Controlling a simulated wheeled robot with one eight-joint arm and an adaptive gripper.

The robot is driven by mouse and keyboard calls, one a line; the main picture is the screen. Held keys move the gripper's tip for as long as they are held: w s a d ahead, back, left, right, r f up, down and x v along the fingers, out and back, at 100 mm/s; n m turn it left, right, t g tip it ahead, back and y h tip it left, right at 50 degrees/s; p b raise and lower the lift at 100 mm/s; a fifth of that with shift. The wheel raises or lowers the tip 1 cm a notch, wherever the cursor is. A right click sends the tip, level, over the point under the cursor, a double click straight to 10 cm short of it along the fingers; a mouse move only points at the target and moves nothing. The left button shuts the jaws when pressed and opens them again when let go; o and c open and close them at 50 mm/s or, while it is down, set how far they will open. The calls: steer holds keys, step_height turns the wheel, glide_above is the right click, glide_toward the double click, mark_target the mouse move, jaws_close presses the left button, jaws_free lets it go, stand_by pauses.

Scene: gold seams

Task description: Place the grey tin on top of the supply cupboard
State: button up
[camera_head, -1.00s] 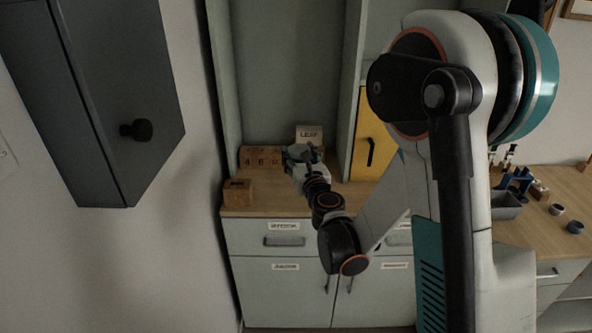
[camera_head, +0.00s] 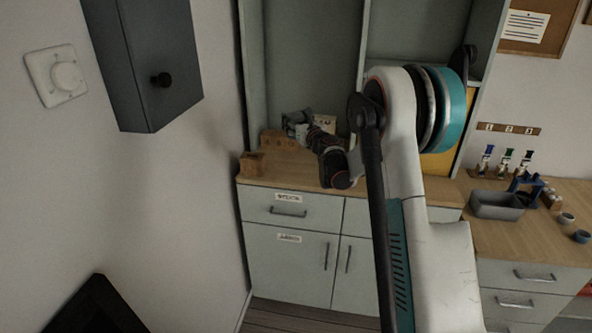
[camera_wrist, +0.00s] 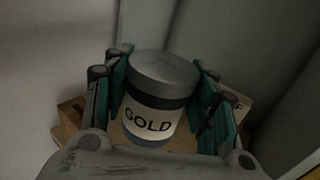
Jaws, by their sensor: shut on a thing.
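The grey tin (camera_wrist: 165,80), with a grey lid and a white label reading GOLD, shows in the wrist view. My gripper (camera_wrist: 165,100) is shut on it, with teal-padded fingers on both sides. In the head view my gripper (camera_head: 297,123) is above the wooden counter, inside the tall pale open-fronted unit; the tin is too small to make out there. A dark grey wall cupboard (camera_head: 146,60) with a black knob hangs at the upper left of the head view. I cannot tell whether it is the supply cupboard. Its top is out of view.
Wooden blocks (camera_head: 252,163) and a pale card (camera_head: 324,122) stand on the counter (camera_head: 290,172) near my gripper. A grey bin (camera_head: 497,205) and small pots are at the right. A wall dial (camera_head: 66,76) is left of the dark cupboard.

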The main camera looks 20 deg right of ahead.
steer(key=w+d+r, duration=0.1)
steer(key=w+d, duration=0.2)
steer(key=d, duration=0.5)
steer(key=f+b, duration=0.2)
steer(key=f, duration=0.4)
steer(key=f+b, duration=0.2)
steer(key=f, duration=0.5)
steer(key=f+b, duration=0.2)
steer(key=f, duration=0.4)
steer(key=shift+s+a+f, duration=0.1)
steer(key=shift+s+f, duration=0.05)
steer(key=shift+s, duration=0.1)
steer(key=shift+b, duration=0.3)
steer(key=shift+f, duration=0.2)
steer(key=o, duration=1.2)
steer(key=shift+r, duration=0.15)
steer(key=s+p, duration=0.2)
steer(key=s, duration=1)
steer(key=shift+p, duration=0.4)
